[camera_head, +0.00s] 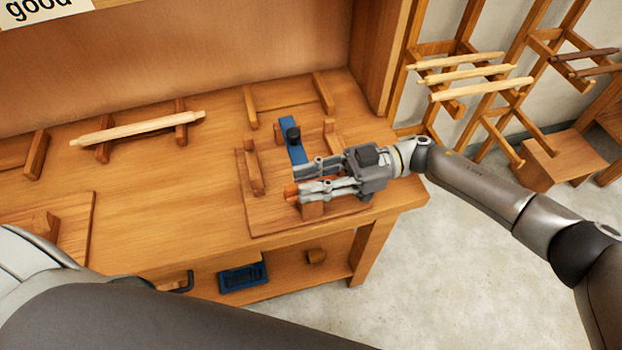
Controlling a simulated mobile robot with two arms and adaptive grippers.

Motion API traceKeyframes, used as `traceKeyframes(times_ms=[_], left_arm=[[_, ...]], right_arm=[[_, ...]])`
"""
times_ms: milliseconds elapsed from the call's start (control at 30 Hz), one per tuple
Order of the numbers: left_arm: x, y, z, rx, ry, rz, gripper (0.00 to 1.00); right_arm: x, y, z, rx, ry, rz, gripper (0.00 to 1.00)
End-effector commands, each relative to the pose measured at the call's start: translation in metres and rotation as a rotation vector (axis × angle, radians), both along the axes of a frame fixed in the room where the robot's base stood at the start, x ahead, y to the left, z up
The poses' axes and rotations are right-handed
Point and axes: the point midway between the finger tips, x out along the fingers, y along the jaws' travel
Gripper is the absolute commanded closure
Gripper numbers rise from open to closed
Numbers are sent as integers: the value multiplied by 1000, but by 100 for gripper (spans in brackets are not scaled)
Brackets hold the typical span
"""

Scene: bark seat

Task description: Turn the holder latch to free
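A blue bar (289,152) with a black knob (293,135) lies on the wooden holder board (258,222) at the bench's right end. It looks like the latch, but I cannot be sure. My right gripper (296,180) reaches in from the right, over the board and just in front of the bar's near end. Its two fingers point left and look apart. A small orange piece (291,191) shows at the lower fingertip; I cannot tell whether it is touched or part of the finger. The gripper hides part of the board. My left gripper is out of view.
Wooden uprights (254,172) stand on the board close to the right gripper. A pale spindle (138,129) rests on supports at the left. A blue tray (243,277) sits on the lower shelf. Racks with spindles (481,89) stand at right. The bench middle is clear.

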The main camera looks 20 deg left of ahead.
Motion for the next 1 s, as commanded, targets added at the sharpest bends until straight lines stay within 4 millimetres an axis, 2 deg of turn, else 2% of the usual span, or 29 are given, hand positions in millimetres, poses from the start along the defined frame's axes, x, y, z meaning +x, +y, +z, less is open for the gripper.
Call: traceKeyframes(times_ms=[67,467,567,900,1000], left_arm=[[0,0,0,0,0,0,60],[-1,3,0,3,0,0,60],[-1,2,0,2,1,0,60],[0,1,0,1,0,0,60],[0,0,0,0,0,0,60]], right_arm=[[0,0,1,1,0,1,66],[4,-5,0,-1,-1,-2,66],[12,-16,-1,-2,-1,-4,66],[54,-75,0,-2,-1,-4,66],[61,-85,0,0,-1,-1,66]])
